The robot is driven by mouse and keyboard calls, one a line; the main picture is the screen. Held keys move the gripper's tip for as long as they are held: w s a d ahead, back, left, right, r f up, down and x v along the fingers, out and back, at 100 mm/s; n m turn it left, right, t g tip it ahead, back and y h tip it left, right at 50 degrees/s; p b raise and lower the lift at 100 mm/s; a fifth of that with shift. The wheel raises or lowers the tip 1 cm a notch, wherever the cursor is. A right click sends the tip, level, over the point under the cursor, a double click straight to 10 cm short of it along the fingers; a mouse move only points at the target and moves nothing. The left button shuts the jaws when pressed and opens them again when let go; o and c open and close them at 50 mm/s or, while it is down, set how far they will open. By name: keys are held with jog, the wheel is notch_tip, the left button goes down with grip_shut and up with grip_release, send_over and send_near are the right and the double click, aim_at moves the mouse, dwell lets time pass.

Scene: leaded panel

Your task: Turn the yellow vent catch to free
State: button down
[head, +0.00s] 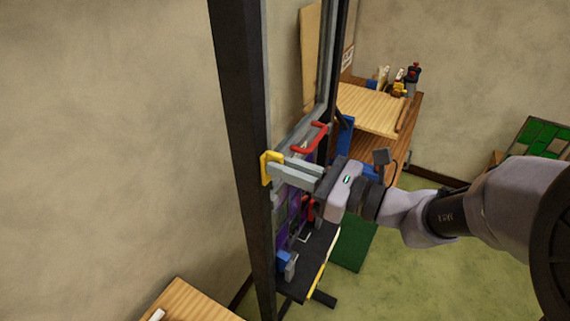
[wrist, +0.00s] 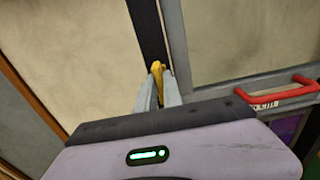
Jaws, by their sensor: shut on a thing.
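The yellow vent catch (head: 266,167) is on the dark upright post of the frame, at the left edge of the panel. It also shows in the wrist view (wrist: 157,68), between the tips of my fingers. My gripper (head: 276,170) reaches in from the right and is shut on the catch. In the wrist view, the gripper (wrist: 158,85) has its two grey fingers close around the yellow piece. The fingers hide part of the catch, and I cannot tell its exact turn position.
A red handle (head: 312,138) sits on the grey frame bar just right of the catch. The dark post (head: 243,110) stands left. A blue clamp (head: 285,259) is low on the frame. A workbench (head: 370,110) with bottles is behind.

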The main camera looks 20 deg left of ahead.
jog(key=c, duration=1.5)
grip_release()
jog(key=shift+d, duration=0.1)
jog(key=d, duration=0.5)
jog(key=s+d+b, duration=0.1)
jog(key=d, duration=0.5)
jog(key=d+b, duration=0.1)
jog(key=d, duration=0.5)
jog(key=shift+s+d, duration=0.1)
jog(key=shift+s, duration=0.15)
